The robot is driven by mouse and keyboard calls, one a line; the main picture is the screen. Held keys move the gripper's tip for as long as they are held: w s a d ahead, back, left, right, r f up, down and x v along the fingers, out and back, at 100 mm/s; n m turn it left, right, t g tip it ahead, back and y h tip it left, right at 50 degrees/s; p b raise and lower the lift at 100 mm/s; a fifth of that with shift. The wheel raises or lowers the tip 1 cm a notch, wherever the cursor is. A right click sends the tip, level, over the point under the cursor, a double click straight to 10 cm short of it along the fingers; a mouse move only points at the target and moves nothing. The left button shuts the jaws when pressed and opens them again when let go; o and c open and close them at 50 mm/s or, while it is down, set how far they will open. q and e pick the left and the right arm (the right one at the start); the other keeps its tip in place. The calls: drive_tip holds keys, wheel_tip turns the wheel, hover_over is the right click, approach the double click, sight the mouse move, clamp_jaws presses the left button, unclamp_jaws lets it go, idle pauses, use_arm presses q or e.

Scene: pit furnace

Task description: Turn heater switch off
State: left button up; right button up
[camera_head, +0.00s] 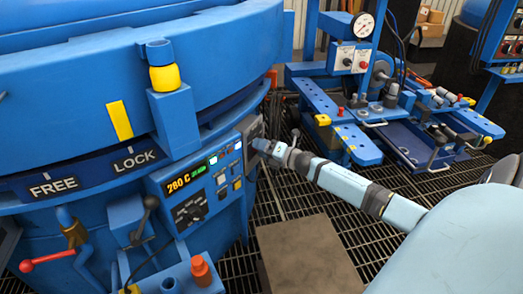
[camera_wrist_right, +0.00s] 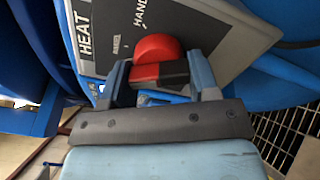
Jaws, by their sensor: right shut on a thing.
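The heater switch, a red round knob with a red-and-black lower part (camera_wrist_right: 157,48), shows in the right wrist view on a grey panel (camera_wrist_right: 225,30). The panel carries the word HEAT and part of the word HAND. My right gripper (camera_wrist_right: 158,75) has a finger on each side of the switch and is shut on it. In the head view the right gripper (camera_head: 263,146) is at the grey switch panel (camera_head: 249,128) on the furnace's right side, and it hides the switch. Which position the switch is in cannot be told. My left gripper is not in view.
A control panel with a 280 C display (camera_head: 178,184) is left of the gripper. The furnace (camera_head: 60,95) has FREE and LOCK labels. A red-tipped lever (camera_head: 45,260) is lower left. A blue bench with a gauge (camera_head: 362,26) stands behind. A brown plate (camera_head: 305,255) lies on the grating.

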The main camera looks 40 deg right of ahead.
drive_tip(key=n+b, duration=0.1)
drive_tip(key=n, duration=0.1)
drive_tip(key=shift+f+n, duration=0.15)
drive_tip(key=shift+n, duration=0.25)
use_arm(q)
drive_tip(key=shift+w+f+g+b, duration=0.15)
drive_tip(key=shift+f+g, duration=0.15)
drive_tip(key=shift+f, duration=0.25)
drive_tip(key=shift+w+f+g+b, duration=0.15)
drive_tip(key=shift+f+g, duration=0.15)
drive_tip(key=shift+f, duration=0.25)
use_arm(e)
drive_tip(key=shift+n, duration=0.6)
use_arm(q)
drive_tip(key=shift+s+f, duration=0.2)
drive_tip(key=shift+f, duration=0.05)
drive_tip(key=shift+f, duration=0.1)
use_arm(e)
drive_tip(key=o, duration=0.9)
use_arm(q)
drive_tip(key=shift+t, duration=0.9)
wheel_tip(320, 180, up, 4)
drive_tip(key=p, duration=0.3)
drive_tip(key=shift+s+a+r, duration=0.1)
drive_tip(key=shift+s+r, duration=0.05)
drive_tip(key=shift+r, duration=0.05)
use_arm(e)
drive_tip(key=v, duration=1.3)
drive_tip(key=shift+s+d, duration=0.2)
drive_tip(key=shift+s, duration=0.15)
